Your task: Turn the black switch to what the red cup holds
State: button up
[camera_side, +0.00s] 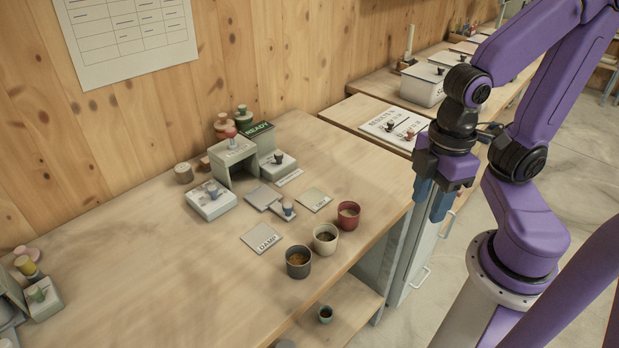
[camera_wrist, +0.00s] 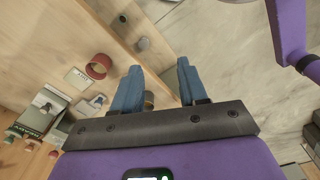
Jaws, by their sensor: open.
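The red cup (camera_side: 348,215) stands near the table's right edge and holds something pale tan; it also shows in the wrist view (camera_wrist: 99,66). Another dark knob (camera_side: 390,127) stands on a printed sheet at the back right; I cannot tell which is the black switch. My gripper (camera_side: 432,200) is open and empty, pointing down off the table's right edge, right of the red cup. Its two blue fingers are spread in the wrist view (camera_wrist: 160,68).
A cream cup (camera_side: 325,238) and a dark grey cup (camera_side: 298,262) stand beside the red cup. A card marked DAMP (camera_side: 264,238) and another card (camera_side: 313,200) lie nearby.

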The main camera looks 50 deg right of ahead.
dwell(0.3)
jog(key=shift+o, duration=0.9)
jog(key=w+a+r+m, duration=0.25)
jog(key=w+a, duration=0.35)
jog(key=w, duration=0.6)
jog(key=r+m, duration=0.1)
jog(key=m, duration=0.4)
send_over(278, 153)
notch_tip(278, 153, down, 17)
jog(key=shift+r, duration=0.2)
